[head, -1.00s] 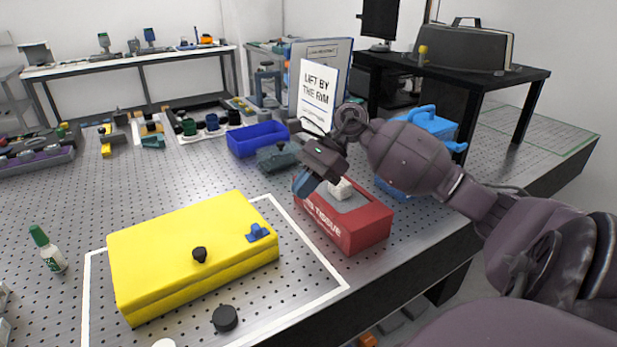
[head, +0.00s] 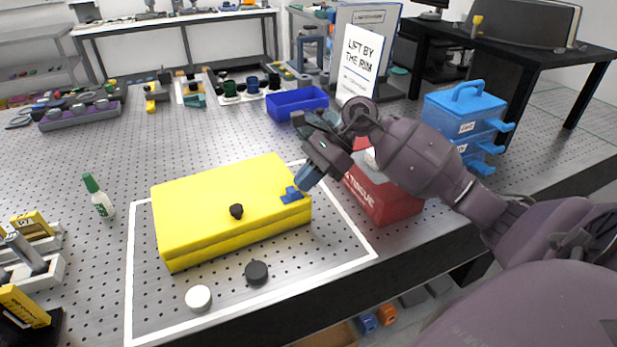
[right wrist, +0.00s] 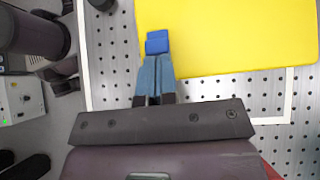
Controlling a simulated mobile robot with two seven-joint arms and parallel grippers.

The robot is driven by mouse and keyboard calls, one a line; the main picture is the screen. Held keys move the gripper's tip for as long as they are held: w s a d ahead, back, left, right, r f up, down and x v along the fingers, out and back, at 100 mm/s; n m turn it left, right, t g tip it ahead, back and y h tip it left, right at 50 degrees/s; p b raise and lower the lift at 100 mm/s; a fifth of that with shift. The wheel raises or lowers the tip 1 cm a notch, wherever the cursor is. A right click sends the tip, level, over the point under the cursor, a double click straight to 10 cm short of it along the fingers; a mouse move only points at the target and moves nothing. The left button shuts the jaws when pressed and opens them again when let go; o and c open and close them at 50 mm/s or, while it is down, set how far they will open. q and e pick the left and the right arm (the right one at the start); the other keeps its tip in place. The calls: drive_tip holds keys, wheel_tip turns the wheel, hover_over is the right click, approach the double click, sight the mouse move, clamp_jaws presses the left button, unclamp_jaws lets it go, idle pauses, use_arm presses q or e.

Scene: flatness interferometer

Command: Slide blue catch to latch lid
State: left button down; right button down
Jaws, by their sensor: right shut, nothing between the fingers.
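The yellow box (head: 215,200) with its lid down lies inside a white outline on the perforated table. The blue catch (head: 292,194) is at the lid's right end and also shows in the right wrist view (right wrist: 157,42). My right gripper (head: 302,184) is shut and empty. Its blue fingertips are right at the catch, and in the right wrist view the shut fingers (right wrist: 154,68) point straight at it. I cannot tell whether they touch it. My left gripper is not in view.
A black cap (head: 257,272) and a white cap (head: 198,298) lie in front. A green-capped bottle (head: 100,200) stands to the left.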

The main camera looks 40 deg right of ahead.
sight(292, 194)
drive_tip(key=a, duration=0.3)
drive_tip(key=shift+w+a+b, duration=0.3)
drive_tip(key=shift+a+b, duration=0.05)
drive_tip(key=shift+a, duration=0.05)
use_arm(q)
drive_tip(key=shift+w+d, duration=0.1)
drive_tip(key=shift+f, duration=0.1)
use_arm(e)
drive_tip(key=shift+d, duration=0.1)
